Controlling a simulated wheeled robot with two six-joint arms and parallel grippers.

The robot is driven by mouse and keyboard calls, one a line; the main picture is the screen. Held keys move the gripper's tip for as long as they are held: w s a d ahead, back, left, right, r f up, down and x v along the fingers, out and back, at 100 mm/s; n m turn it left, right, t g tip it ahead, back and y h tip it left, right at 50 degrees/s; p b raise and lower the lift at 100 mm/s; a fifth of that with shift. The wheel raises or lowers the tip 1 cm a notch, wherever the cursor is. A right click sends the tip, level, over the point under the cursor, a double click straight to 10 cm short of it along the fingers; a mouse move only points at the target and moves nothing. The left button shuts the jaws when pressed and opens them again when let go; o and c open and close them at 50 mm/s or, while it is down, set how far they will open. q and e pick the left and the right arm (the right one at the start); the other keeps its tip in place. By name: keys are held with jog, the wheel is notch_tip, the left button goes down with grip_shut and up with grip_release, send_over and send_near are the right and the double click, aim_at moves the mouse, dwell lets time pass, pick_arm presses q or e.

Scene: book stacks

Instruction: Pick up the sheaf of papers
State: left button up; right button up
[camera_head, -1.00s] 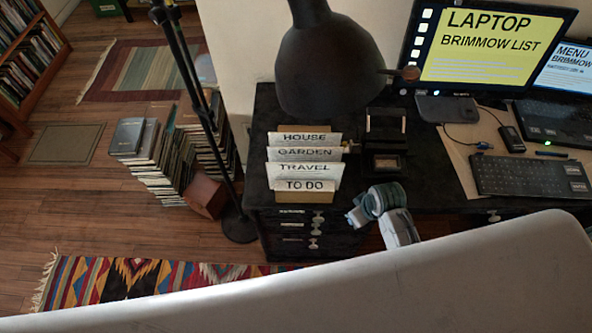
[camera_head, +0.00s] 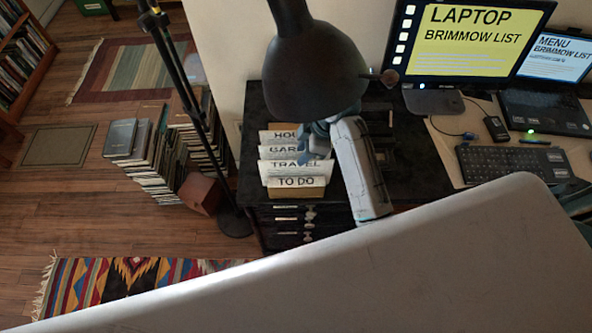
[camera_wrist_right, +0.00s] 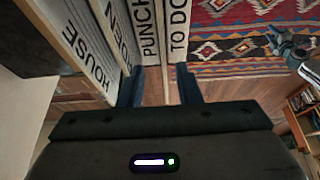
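White sheaves of paper with black labels stand in a row in a holder (camera_head: 285,193) at the desk's left end. In the head view the TO DO sheaf (camera_head: 296,181) is in front, with TRAVEL (camera_head: 285,165) and two more behind. My right gripper (camera_head: 314,138) is over the row's right side and hides parts of the labels. In the right wrist view, its fingers (camera_wrist_right: 159,88) are apart, near the ends of a sheaf reading PUNCH (camera_wrist_right: 148,35) and the TO DO sheaf (camera_wrist_right: 179,35). Contact cannot be told. A gripper, apparently my left (camera_wrist_right: 288,42), shows small at upper right.
A dark lamp (camera_head: 315,65) hangs just above the holder. A laptop (camera_head: 545,112), keyboard (camera_head: 510,162) and monitor (camera_head: 468,42) occupy the desk's right side. Book stacks (camera_head: 145,165) and a lamp stand (camera_head: 190,90) are on the floor at left.

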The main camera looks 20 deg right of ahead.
aim_at(296, 166)
jog(key=shift+p+x, duration=0.5)
jog(key=shift+x, duration=0.55)
jog(key=shift+s+d+p+x, duration=0.1)
jog(key=shift+p+x, duration=0.4)
jog(key=shift+x, duration=0.65)
jog(key=shift+s+d+p+x, duration=0.15)
jog(key=shift+p+x, duration=0.35)
jog(key=shift+x, duration=0.65)
jog(key=shift+f, duration=0.3)
grip_shut()
